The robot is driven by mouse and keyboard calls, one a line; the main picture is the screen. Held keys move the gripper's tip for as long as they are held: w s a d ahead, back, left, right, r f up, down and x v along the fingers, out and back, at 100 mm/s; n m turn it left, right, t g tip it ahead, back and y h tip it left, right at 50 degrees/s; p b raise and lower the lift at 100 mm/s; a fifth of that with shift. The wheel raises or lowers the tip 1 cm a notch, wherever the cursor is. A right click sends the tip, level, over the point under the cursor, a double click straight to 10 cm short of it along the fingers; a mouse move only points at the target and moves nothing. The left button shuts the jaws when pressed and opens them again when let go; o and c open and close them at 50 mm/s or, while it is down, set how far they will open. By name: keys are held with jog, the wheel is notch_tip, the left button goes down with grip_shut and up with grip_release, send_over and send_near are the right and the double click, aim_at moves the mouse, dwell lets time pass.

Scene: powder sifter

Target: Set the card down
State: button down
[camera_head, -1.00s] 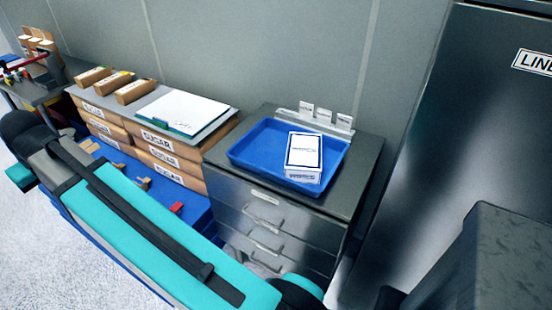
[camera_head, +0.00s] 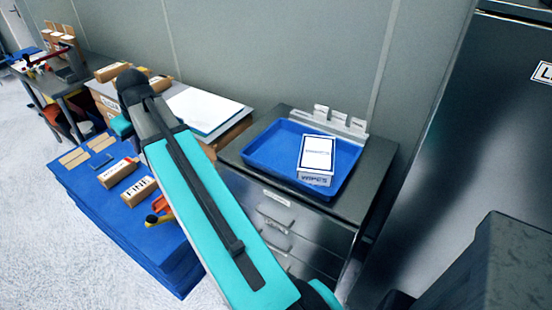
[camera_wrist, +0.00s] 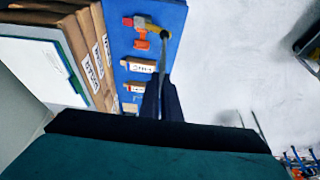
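In the wrist view, my gripper (camera_wrist: 161,88) has its two dark fingers close together on a thin grey strip (camera_wrist: 163,62) seen edge-on, which looks like the card. Its face and any print cannot be seen. Beyond the fingertips is the blue stack top (camera_wrist: 177,18) with small labelled boxes and an orange and yellow tool. How high the card is above it is hard to tell. In the head view my arm hides the gripper and card. Several small white cards (camera_head: 338,118) stand upright in a rack behind the blue tray (camera_head: 262,158) on the drawer cabinet.
A white box of wipes (camera_head: 317,158) sits in the blue tray. Left of the cabinet, sugar cartons carry a clipboard (camera_head: 200,108). The blue stack (camera_head: 85,200) holds small boxes, including one labelled FINE (camera_head: 139,191). Open floor (camera_head: 40,240) lies in front of it.

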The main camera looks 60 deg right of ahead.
jog(key=s+d+p, duration=0.1)
jog(key=s+d, duration=0.7)
jog(key=d, duration=0.5)
jog(key=s+d+p, duration=0.1)
jog(key=s+d, duration=0.8)
jog(key=d, duration=0.4)
jog(key=s+d+r+p, duration=0.1)
jog(key=s+d, duration=0.8)
jog(key=d, duration=0.4)
jog(key=shift+s, duration=0.25)
notch_tip(320, 180, down, 6)
jog(key=p, duration=0.2)
jog(key=shift+f, duration=0.2)
jog(key=shift+f+p, duration=0.75)
jog(key=shift+f, duration=0.95)
